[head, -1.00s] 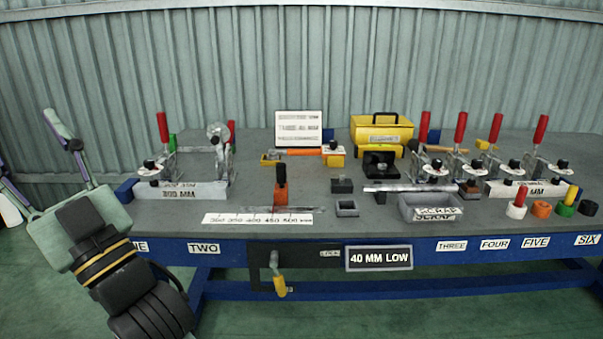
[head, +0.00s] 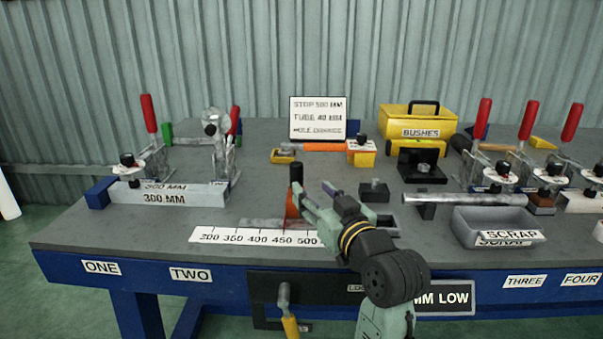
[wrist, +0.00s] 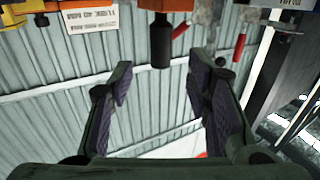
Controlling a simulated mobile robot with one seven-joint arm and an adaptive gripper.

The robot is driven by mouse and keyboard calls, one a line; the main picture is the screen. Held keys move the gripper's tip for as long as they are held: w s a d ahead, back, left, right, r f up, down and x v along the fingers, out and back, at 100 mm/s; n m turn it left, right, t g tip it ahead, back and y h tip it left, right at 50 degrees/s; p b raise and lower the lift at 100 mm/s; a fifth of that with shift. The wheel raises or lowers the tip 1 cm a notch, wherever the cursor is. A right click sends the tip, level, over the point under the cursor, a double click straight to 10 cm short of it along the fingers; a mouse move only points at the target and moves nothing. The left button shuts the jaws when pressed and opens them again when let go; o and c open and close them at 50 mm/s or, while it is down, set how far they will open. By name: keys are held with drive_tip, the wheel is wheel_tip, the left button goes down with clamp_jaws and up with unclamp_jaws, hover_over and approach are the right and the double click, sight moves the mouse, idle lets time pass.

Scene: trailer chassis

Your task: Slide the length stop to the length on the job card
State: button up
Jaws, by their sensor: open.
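The length stop (head: 292,208) is an orange block with a tall dark knob, on a rail behind the white length scale (head: 255,236). Seen from here, it stands behind the stretch between 450 and 500. The job card (head: 318,118) stands at the back and reads STOP 500 MM, with TUBE 40 MM below it. My gripper (head: 316,196) is open just right of the stop, and its arm hides the scale's right end. In the wrist view the stop's dark knob (wrist: 162,53) shows in line with the gap between the open fingers; contact is not visible.
A 300 MM block with clamps (head: 170,194) stands left. A grey scrap tray (head: 495,228), a metal tube (head: 465,199) and a yellow bushes box (head: 418,122) stand right. A yellow-handled crank (head: 289,325) hangs at the front edge. The table's front left is clear.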

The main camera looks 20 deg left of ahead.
sight(299, 177)
drive_tip(key=p+x, duration=0.1)
drive_tip(key=x, duration=0.8)
drive_tip(key=shift+w+a, duration=0.1)
drive_tip(key=shift+a, duration=0.1)
clamp_jaws()
idle(0.5)
